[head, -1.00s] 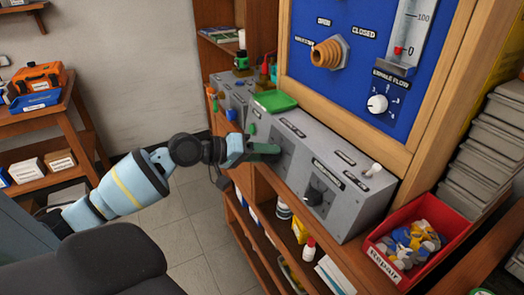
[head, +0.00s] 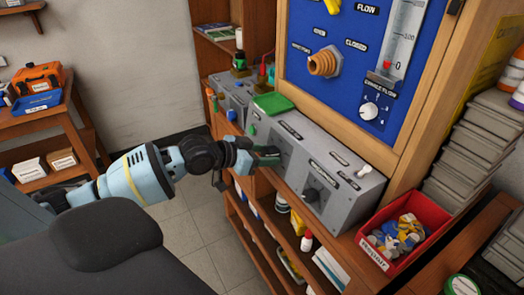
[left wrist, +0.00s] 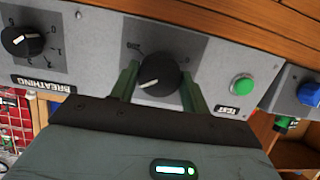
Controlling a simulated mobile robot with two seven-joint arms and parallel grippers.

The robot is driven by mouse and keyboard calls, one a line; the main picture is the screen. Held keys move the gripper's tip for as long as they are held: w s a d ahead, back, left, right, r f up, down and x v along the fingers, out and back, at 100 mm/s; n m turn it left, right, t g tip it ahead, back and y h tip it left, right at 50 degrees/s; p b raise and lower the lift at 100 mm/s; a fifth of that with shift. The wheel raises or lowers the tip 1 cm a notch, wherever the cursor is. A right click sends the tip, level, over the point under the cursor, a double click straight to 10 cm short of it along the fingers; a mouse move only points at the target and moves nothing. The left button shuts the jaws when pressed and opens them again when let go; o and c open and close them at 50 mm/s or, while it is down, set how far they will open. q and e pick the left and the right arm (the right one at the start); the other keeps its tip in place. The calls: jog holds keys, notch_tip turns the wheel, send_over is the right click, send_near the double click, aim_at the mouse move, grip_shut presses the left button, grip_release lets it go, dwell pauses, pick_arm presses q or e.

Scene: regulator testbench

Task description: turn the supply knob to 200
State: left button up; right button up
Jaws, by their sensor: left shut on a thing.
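A black round knob (left wrist: 159,75) with a white pointer line sits on a grey panel in the left wrist view. Its pointer slants to the lower left of that picture. The scale around it is partly hidden, and its name label is not readable. My left gripper (left wrist: 158,84) is shut on this knob, one green finger on each side. In the head view my left gripper (head: 266,157) reaches the front of the grey box (head: 340,205), at its left knob, which is mostly hidden. My right gripper is not in view.
A second black knob (left wrist: 22,42) labelled BREATHING sits beside it. A green TEST button (left wrist: 241,86) is on the other side. A toggle switch (head: 364,171) and a green tray (head: 272,103) are on the box top. A red Repair bin (head: 410,211) stands at right.

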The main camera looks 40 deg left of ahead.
pick_arm(q)
jog(key=m+y+p, duration=0.1)
jog(key=m+p, duration=0.1)
jog(key=m, duration=0.2)
jog(key=shift+d+r+m+t, duration=0.1)
jog(key=shift+r+m+t, duration=0.05)
jog(key=shift+m+t, duration=0.25)
jog(key=m+p, duration=0.1)
jog(key=m, duration=0.2)
jog(key=shift+s+m+t+y, duration=0.1)
jog(key=shift+m+t+y, duration=0.2)
jog(key=shift+y, duration=0.1)
jog(key=shift+f+m+t+p, duration=0.2)
jog(key=shift+m+t+p, duration=0.15)
jog(key=shift+m, duration=0.95)
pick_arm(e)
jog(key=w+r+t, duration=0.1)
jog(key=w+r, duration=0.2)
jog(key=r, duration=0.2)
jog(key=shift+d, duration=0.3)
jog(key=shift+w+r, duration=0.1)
pick_arm(q)
jog(key=o, duration=1)
jog(key=shift+p+v, duration=0.3)
jog(key=shift+v, duration=3.6)
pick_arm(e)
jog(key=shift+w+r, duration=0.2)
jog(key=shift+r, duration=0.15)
